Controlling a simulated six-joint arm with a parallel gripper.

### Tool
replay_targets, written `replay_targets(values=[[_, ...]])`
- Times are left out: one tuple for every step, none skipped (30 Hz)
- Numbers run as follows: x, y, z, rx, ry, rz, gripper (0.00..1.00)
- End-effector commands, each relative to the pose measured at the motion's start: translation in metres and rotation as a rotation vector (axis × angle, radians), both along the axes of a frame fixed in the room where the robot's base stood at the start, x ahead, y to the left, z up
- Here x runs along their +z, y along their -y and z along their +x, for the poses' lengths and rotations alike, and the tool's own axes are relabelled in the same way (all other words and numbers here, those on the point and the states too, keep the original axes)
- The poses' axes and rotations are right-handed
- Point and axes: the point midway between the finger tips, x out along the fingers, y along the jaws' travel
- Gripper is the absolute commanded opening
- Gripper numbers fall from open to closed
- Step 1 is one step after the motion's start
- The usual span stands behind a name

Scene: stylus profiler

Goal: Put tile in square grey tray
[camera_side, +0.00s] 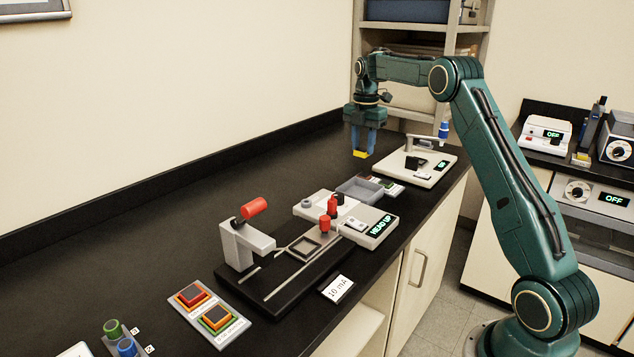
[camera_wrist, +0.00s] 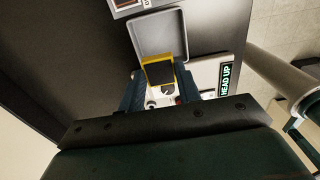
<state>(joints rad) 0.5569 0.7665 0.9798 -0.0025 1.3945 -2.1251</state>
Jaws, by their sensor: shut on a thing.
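The tile (camera_side: 359,154) shows as a small yellow piece under my gripper in the side view. In the wrist view the tile (camera_wrist: 160,72) has a yellow border and a dark face. My gripper (camera_side: 363,146) points down and is shut on the tile, holding it above the black bench. In the wrist view the blue fingers of my gripper (camera_wrist: 159,84) sit on either side of it. The square grey tray (camera_side: 344,190) is a shallow open box, lower and nearer in the side view. In the wrist view the grey tray (camera_wrist: 147,22) lies beyond the tile, which overlaps its near part.
A pale unit with a "HEAD UP" display (camera_side: 369,228) and red knobs stands in front of the tray. A stage with a red-handled lever (camera_side: 254,207) is nearer. A white instrument (camera_side: 424,165) stands behind the tray. The bench's left side is clear.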

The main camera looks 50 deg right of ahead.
Motion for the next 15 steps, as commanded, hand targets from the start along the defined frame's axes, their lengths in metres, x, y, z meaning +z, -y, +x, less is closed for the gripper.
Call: replay_targets(values=[[-0.011, -0.001, -0.001, 0.0, -0.004, 0.003, 0.0], [-0.017, -0.001, -0.001, 0.0, -0.004, 0.003, 0.0], [-0.024, -0.001, -0.001, 0.0, -0.004, 0.003, 0.0], [-0.03, -0.001, -0.001, 0.0, -0.004, 0.003, 0.0], [-0.036, -0.001, -0.001, 0.0, -0.004, 0.003, 0.0], [-0.044, -0.001, -0.001, 0.0, -0.004, 0.003, 0.0], [-0.049, -0.001, -0.001, 0.0, -0.004, 0.003, 0.0], [-0.055, -0.001, -0.001, 0.0, -0.004, 0.003, 0.0], [-0.061, -0.001, -0.001, 0.0, -0.004, 0.002, 0.0], [-0.066, -0.001, 0.0, 0.0, -0.003, 0.002, 0.0], [-0.071, -0.001, -0.001, 0.0, -0.003, 0.002, 0.0], [-0.076, -0.001, -0.001, 0.0, -0.003, 0.002, 0.0], [-0.08, -0.001, 0.0, 0.0, -0.002, 0.002, 0.0], [-0.082, 0.0, 0.0, 0.0, -0.002, 0.001, 0.0], [-0.085, 0.0, 0.0, 0.0, -0.002, 0.002, 0.0]])
